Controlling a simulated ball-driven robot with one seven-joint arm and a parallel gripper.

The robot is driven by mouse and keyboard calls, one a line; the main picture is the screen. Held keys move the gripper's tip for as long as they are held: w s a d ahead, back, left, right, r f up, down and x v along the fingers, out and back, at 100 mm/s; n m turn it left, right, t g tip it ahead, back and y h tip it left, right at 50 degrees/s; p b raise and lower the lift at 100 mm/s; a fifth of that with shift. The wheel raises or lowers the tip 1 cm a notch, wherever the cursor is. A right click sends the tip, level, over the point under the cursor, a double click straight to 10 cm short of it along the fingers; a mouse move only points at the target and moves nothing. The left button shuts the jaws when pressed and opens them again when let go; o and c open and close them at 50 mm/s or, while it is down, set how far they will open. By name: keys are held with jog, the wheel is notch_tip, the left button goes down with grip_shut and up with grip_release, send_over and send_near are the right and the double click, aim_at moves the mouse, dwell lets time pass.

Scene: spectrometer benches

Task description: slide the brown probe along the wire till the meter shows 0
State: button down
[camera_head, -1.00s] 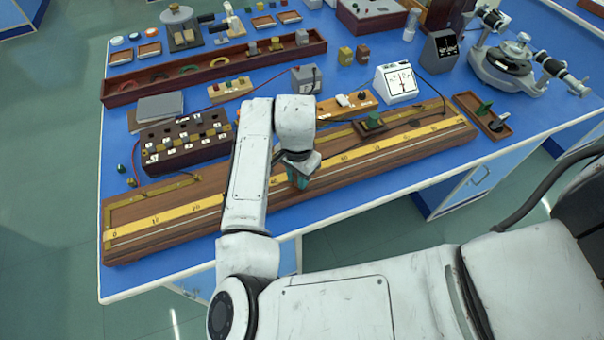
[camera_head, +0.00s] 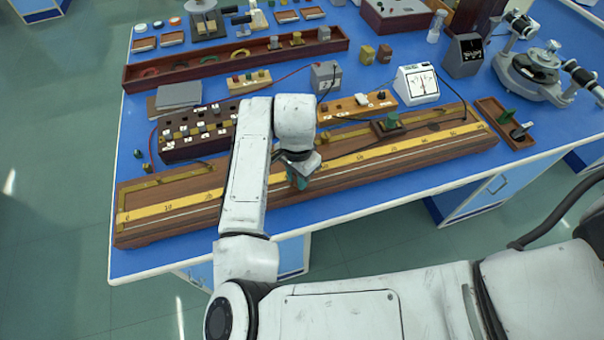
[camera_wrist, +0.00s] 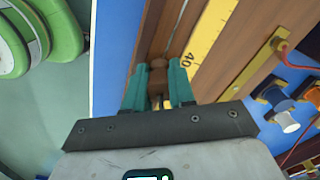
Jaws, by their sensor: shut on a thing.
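My gripper (camera_head: 299,178) is over the front part of the long wooden wire board (camera_head: 150,231), near its middle. In the wrist view its teal fingers (camera_wrist: 159,68) are closed on the brown probe (camera_wrist: 158,80). The probe is beside the yellow scale (camera_wrist: 208,40), near the 40 mark. In the head view my arm and gripper hide the probe, and I cannot tell whether its tip touches the wire. The white meter (camera_head: 417,84) stands behind the board's right part. Its dial faces me, but the needle's reading is too small to tell.
A dark plug box (camera_head: 190,137) stands behind the board's left part. A block with a green top (camera_head: 390,122) sits on the board's right part. A small wooden tray (camera_head: 505,122) lies at the right end. Cables run behind the board. The blue table's front strip is clear.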

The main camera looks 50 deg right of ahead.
aim_at(282, 189)
jog(key=shift+w+a, duration=0.4)
jog(key=shift+a, duration=0.2)
jog(key=shift+w+a, duration=0.35)
jog(key=shift+a, duration=0.2)
jog(key=shift+w+a, duration=0.1)
jog(key=shift+f, duration=0.35)
dwell(1.6)
jog(key=shift+a, duration=0.3)
dwell(2.6)
jog(key=shift+w+a+r, duration=0.1)
jog(key=shift+w+a, duration=0.1)
jog(key=shift+a, duration=0.05)
jog(key=shift+w+a, duration=0.1)
dwell(0.3)
jog(key=shift+f, duration=0.2)
dwell(1.1)
